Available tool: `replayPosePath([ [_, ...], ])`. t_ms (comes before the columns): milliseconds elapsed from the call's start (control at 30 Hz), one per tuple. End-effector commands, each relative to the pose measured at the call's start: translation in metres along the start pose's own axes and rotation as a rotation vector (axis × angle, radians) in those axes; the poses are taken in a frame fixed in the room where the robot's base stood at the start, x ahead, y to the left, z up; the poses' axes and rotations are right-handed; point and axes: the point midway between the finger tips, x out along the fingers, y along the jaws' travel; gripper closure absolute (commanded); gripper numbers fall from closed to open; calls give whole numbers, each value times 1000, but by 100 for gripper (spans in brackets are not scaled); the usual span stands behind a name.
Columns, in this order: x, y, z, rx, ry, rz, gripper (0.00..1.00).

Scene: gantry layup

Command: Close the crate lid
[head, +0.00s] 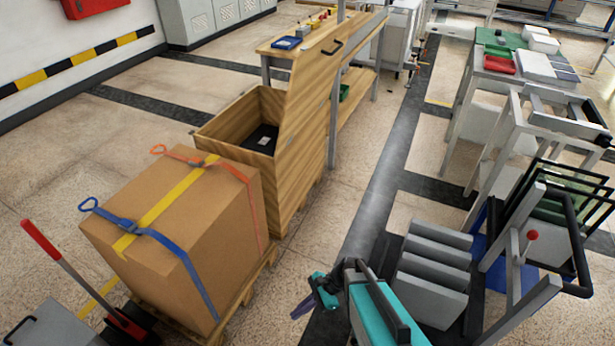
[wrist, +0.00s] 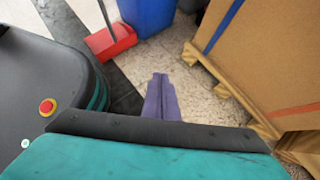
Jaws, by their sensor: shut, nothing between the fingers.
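The wooden crate (head: 217,131) stands at the upper middle of the head view, on a pallet. A dark item with a pale label (head: 263,140) lies inside the crate. My gripper (head: 303,307) is low in the head view, to the right of the strapped box and well short of the crate. Its purple fingers are together and empty in the wrist view (wrist: 160,78). The crate and lid do not show clearly in the wrist view.
A strapped cardboard box (head: 185,235) on a pallet stands in front of the crate. A workbench (head: 365,28) is behind the lid. Grey blocks (head: 432,275) and a rack of framed panels (head: 570,200) stand at right. The floor strip (head: 385,170) between is clear.

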Motion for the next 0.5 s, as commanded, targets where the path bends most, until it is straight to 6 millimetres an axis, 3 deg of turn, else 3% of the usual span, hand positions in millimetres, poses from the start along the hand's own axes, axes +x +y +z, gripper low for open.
replayPosePath([
  [33,-10,-26,6,43,-37,-44,100],
  [267,-69,-125,48,225,-242,-224,100],
  [500,-166,-222,94,351,-483,-380,100],
])
